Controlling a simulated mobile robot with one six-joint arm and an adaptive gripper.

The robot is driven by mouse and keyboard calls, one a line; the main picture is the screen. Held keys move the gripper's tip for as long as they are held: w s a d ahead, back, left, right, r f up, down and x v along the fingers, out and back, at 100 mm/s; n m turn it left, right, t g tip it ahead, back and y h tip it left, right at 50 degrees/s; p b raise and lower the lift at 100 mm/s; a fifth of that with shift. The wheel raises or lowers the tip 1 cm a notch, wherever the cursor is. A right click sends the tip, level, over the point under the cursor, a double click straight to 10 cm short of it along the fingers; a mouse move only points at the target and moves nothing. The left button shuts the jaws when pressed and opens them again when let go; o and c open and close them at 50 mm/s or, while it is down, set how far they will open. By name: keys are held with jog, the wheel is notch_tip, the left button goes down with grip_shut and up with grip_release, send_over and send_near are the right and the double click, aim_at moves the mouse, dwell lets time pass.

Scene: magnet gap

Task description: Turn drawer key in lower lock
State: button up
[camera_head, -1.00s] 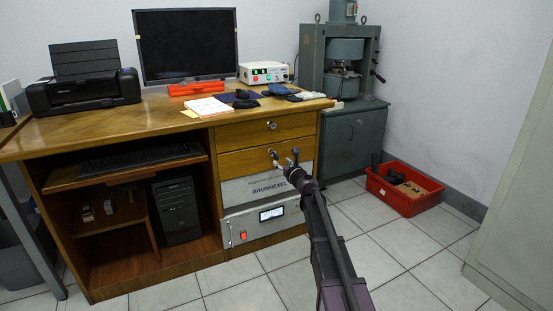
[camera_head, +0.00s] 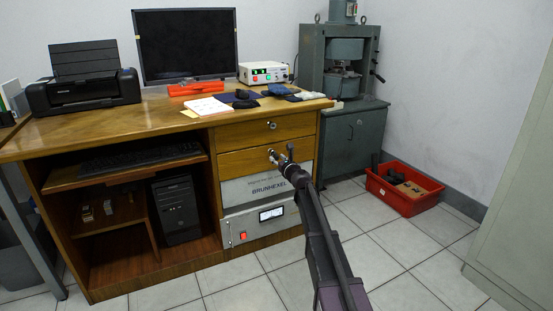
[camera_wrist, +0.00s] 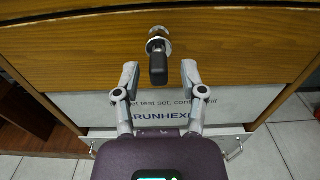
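The drawer key with a black head (camera_wrist: 158,68) is in the lower lock (camera_wrist: 158,41) of the wooden lower drawer (camera_head: 240,161). Its flat head hangs upright in the wrist view. My gripper (camera_wrist: 159,70) is open, with one finger to each side of the key head and a gap on both sides. Neither finger touches the key. How deep the fingers reach along the key is hard to tell. In the head view my gripper is in front of the lower drawer, just right of the lock.
The upper drawer has its own lock (camera_head: 271,125). Below the lower drawer are a grey labelled panel (camera_head: 240,190) and an instrument with a meter (camera_head: 258,226). A red crate (camera_head: 403,196) stands on the floor to the right. The floor before the desk is clear.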

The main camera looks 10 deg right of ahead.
grip_shut()
jog(key=shift+n, duration=0.3)
